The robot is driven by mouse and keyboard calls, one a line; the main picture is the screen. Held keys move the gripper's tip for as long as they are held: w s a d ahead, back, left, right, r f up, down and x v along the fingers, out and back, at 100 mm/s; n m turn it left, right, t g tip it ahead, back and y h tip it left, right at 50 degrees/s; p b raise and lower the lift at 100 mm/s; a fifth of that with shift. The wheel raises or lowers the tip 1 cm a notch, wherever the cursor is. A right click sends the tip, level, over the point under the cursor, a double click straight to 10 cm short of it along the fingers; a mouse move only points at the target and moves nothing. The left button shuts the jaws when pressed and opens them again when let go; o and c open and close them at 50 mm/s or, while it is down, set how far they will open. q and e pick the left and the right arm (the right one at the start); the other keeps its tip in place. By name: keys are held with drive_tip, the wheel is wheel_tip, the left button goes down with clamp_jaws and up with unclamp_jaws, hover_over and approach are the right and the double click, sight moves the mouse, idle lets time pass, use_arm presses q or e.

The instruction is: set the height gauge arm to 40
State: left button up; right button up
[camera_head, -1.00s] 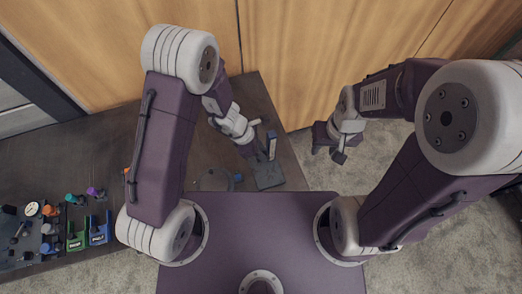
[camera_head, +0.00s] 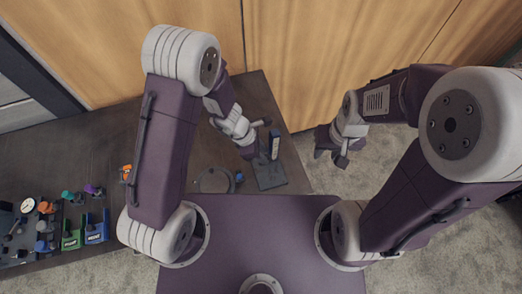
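The height gauge appears to be the dark grey base with a short upright post and blue part (camera_head: 270,172) near the right end of the dark table. Its scale is too small to read, so the arm's height cannot be told. My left gripper (camera_head: 262,140) reaches in from the left, just behind and left of the gauge; whether its fingers touch the gauge cannot be told, and their opening is unclear. My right gripper (camera_head: 330,152) hangs over the floor to the right of the table, clear of the gauge, with its fingers apart and nothing visible between them.
A grey ring-shaped flange (camera_head: 214,181) lies left of the gauge, with a small blue piece (camera_head: 239,177) beside it. Green (camera_head: 71,238) and blue (camera_head: 97,232) holders and several small parts crowd the table's left end. A wooden wall (camera_head: 300,60) stands behind.

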use_arm(q)
drive_tip(key=p+v, duration=0.3)
drive_tip(key=v, duration=0.5)
drive_tip(key=shift+a+r, duration=0.2)
drive_tip(key=shift+r, duration=0.1)
drive_tip(key=s+a+m+y+b, duration=0.2)
drive_tip(key=a+m+b, duration=0.1)
drive_tip(key=a+m, duration=0.4)
drive_tip(key=s+a+m+t+y+b, duration=0.1)
drive_tip(key=s+a+m+y+b, duration=0.1)
drive_tip(key=a+m, duration=0.5)
drive_tip(key=s+m+b, duration=0.1)
drive_tip(key=m+b, duration=0.1)
drive_tip(key=m, duration=0.2)
drive_tip(key=shift+r, duration=0.3)
